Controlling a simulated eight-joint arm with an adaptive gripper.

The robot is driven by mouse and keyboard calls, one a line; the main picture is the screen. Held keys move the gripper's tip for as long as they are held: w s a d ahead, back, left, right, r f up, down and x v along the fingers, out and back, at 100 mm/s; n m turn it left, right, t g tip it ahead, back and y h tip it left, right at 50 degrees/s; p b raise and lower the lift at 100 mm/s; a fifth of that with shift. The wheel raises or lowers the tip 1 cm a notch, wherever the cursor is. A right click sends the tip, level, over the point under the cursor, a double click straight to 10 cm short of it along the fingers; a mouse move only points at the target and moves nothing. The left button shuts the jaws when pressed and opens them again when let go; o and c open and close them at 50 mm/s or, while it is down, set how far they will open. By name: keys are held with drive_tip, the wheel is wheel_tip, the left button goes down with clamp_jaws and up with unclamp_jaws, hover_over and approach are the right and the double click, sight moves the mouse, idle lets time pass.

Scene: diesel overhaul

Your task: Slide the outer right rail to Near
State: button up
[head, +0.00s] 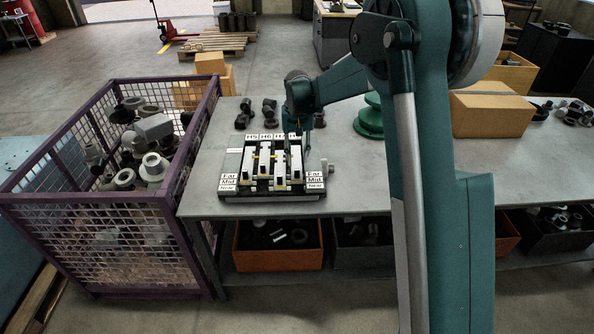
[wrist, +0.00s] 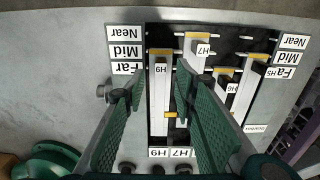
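The sliding-rail fixture (head: 270,194) sits on the grey table with several white rails side by side and Far, Mid and Near labels at both sides. The outer right rail (head: 296,163) is leftmost in the inverted wrist view (wrist: 159,95); its yellow-banded end lies about level with Mid. The neighbouring H7 rail (wrist: 199,62) reaches closer to Near. My gripper (head: 298,145) is over the fixture's right side. In the wrist view its green fingers (wrist: 163,88) are spread on either side of the outer right rail, with visible gaps. Contact is not visible.
A purple mesh crate (head: 168,205) of metal parts stands left of the table. A green stepped part (head: 370,118) and a cardboard box (head: 488,112) stand to the right. Small dark parts (head: 243,115) stand behind the fixture. The table front is mostly clear.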

sight(297, 168)
drive_tip(key=shift+w+a+f, duration=0.1)
drive_tip(key=shift+f, duration=0.25)
drive_tip(key=shift+f, duration=3.7)
drive_tip(key=shift+c, duration=0.5)
clamp_jaws()
